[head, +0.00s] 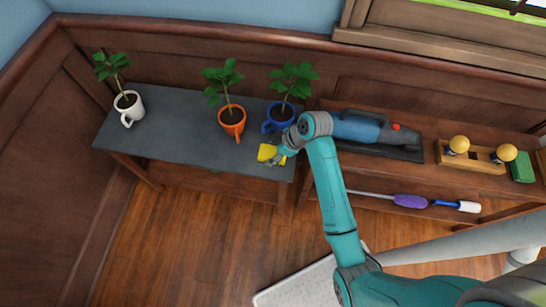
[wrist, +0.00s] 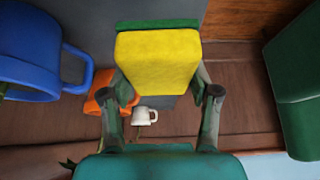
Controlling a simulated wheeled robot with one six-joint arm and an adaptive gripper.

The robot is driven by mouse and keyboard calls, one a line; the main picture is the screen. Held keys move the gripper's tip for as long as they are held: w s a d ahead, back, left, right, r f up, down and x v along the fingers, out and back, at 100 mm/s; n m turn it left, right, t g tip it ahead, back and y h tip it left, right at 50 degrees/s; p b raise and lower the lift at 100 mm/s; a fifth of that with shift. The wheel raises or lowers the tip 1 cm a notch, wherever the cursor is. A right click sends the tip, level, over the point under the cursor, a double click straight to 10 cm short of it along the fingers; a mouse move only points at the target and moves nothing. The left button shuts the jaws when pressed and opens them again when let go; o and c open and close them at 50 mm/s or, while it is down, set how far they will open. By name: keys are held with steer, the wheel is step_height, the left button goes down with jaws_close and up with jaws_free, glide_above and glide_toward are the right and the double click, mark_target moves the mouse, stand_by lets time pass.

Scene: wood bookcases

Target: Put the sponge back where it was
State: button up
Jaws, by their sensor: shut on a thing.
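The sponge (head: 266,152), yellow with a green layer, is in my gripper (head: 277,157) at the front right part of the dark grey top (head: 175,130). In the wrist view the yellow face of the sponge (wrist: 157,62) fills the space between the two fingers of my gripper (wrist: 167,95), which are shut on its sides. Its green layer shows at the far edge. I cannot tell whether the sponge touches the grey top. The blue mug (head: 273,124) with a plant stands just behind my gripper, partly covered by the arm.
An orange mug (head: 232,125) and a white mug (head: 130,107), both with plants, stand left on the grey top. The right bookcase holds a handheld vacuum (head: 357,128), a wooden holder with yellow knobs (head: 470,158), a green block (head: 522,167) and, lower, a purple duster (head: 410,201).

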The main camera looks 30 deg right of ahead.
steer(key=shift+f, duration=2.65)
steer(key=o, duration=1.1)
steer(key=shift+f, duration=0.1)
steer(key=v, duration=1.2)
